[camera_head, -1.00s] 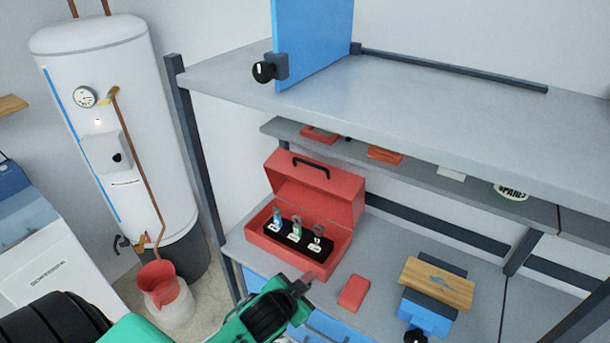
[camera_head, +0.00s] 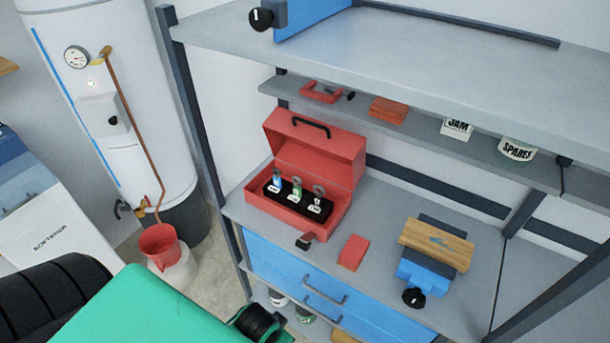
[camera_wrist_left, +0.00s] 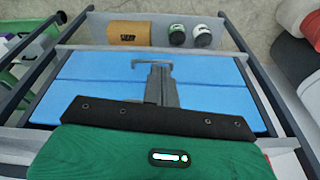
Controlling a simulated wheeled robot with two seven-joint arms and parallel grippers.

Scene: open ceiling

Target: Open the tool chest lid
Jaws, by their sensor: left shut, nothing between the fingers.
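The red tool chest (camera_head: 330,227) stands on the grey workbench. Its lid (camera_head: 318,155) is raised and tilted back, with a dark handle on it. Inside, a black insert (camera_head: 297,198) holds several tagged items. A small dark-ended piece (camera_head: 305,240) shows at the chest's front. My left arm comes in at the bottom of the head view, lower than the chest and apart from it; its fingers are not visible there. In the left wrist view my left gripper (camera_wrist_left: 162,80) is shut and empty in front of the blue drawers (camera_wrist_left: 210,80). My right gripper is not in view.
A red block (camera_head: 353,251) and a blue vise with a wooden board (camera_head: 437,243) stand right of the chest on the bench (camera_head: 390,235). A shelf (camera_head: 420,130) with cans runs above. A red jug (camera_head: 160,245) is at the left.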

